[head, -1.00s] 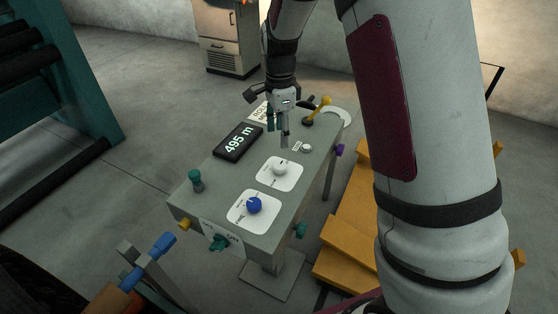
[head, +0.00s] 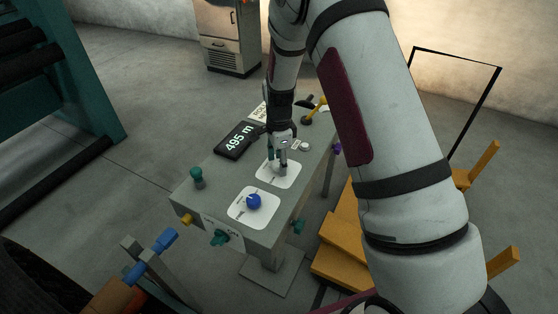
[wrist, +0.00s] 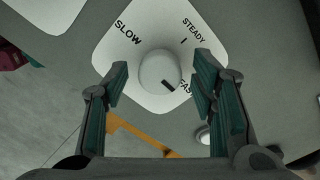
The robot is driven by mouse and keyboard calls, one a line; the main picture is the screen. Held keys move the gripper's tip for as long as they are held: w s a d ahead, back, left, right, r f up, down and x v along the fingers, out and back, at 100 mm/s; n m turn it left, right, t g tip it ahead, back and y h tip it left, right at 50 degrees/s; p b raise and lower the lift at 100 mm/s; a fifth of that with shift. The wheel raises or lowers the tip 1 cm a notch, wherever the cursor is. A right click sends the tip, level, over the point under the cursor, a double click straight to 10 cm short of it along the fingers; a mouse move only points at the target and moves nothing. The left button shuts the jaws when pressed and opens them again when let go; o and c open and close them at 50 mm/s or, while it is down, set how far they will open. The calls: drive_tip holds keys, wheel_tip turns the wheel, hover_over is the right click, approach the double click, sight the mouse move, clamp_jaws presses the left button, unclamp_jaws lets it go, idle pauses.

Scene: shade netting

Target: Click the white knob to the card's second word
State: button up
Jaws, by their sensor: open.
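The white knob (wrist: 158,68) sits on a white dial plate (wrist: 110,55) marked SLOW, STEADY and FAST. Its dark pointer mark is turned toward FAST, which is partly covered by my finger. My gripper (wrist: 162,76) is open, with one finger on each side of the knob; I cannot tell if they touch it. A white card (head: 258,112) with dark print lies at the console's far end, partly hidden and unreadable.
The grey console (head: 226,176) also bears a blue knob (head: 253,201) on its own plate, a display (head: 237,140) reading 495 m, a green knob (head: 197,177) and a yellow lever (head: 318,106). Yellow steps (head: 340,235) stand at the right.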

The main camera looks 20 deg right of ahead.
drive_tip(key=shift+c, duration=0.4)
drive_tip(key=c, duration=1.1)
drive_tip(key=shift+o, duration=0.2)
